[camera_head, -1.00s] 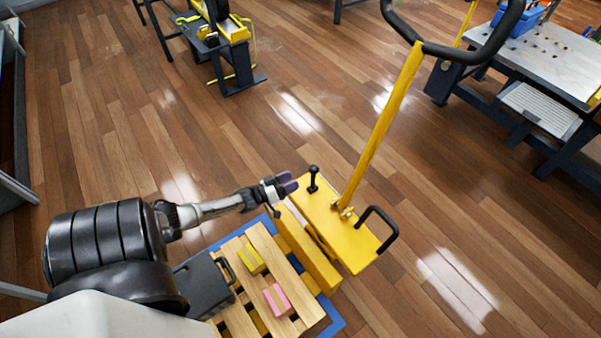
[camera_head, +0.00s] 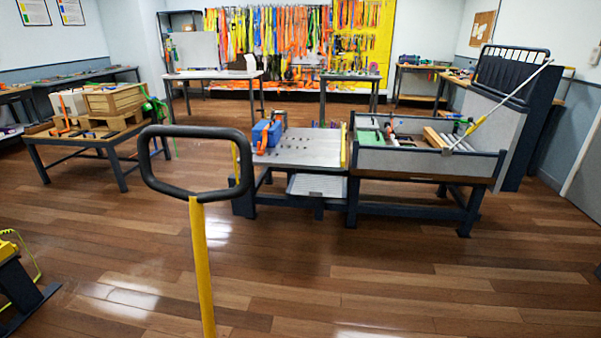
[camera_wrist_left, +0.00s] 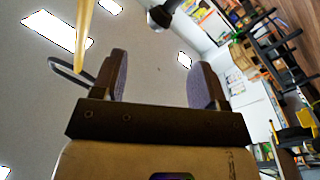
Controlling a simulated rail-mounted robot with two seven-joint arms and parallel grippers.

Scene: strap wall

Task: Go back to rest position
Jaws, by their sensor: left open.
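My left gripper (camera_wrist_left: 160,80) shows in the left wrist view, its two purple-grey padded fingers apart with nothing between them. That view is tilted and looks toward the ceiling and the far wall. A yellow pole with a black handle (camera_wrist_left: 85,60) crosses its upper left, behind the fingers. In the head view the same kind of yellow pole (camera_head: 203,270) with a black loop handle (camera_head: 146,165) stands upright in front, left of centre. Neither of my grippers shows in the head view, and my right gripper is in no view.
A metal workbench (camera_head: 300,150) stands ahead, joined to a grey-walled bin table (camera_head: 430,160). A low table (camera_head: 95,143) with wooden crates is at the left. Colourful straps (camera_head: 290,40) hang on the far wall. The wooden floor (camera_head: 400,280) in front is clear.

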